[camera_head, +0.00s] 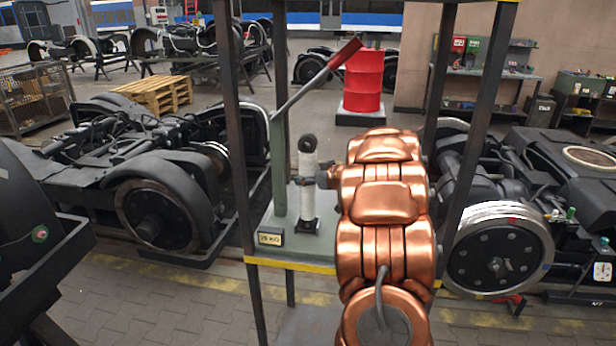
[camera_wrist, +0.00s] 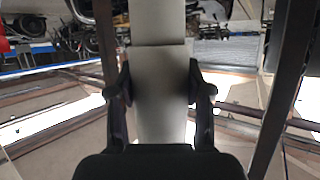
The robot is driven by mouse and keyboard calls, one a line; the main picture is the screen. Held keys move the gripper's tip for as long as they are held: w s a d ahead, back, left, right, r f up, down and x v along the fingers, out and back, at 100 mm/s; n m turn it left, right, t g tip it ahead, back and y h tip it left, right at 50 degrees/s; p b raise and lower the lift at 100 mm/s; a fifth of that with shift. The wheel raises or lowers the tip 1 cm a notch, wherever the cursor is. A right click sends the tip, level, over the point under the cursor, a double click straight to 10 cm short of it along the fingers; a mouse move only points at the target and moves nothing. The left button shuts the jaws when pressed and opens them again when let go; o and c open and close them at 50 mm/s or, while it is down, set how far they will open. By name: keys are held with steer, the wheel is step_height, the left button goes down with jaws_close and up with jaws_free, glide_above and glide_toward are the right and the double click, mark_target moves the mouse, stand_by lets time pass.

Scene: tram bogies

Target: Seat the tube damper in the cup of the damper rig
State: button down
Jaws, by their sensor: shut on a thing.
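The tube damper (camera_head: 308,195) is a pale upright tube with a black eye at its top end. It stands above the grey-green base plate of the damper rig (camera_head: 262,225), beside the rig's green post. Its lower end meets a small dark fitting (camera_head: 306,225) on the plate, where the cup appears to be; I cannot tell whether it is inside or just above. My gripper (camera_head: 322,179) is shut on the upper part of the tube from the right. In the wrist view, the pale tube (camera_wrist: 160,95) runs between both black fingers.
A lever with a red handle (camera_head: 345,53) slants up from the rig's post, above the damper. Dark frame uprights (camera_head: 235,130) stand at both sides of the rig. A red drum (camera_head: 363,80) stands behind. Bogies (camera_head: 155,200) flank the rig left and right.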

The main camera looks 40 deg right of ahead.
steer(key=shift+c, duration=2.4)
jaws_free()
steer(key=b+v, duration=0.2)
steer(key=v, duration=1)
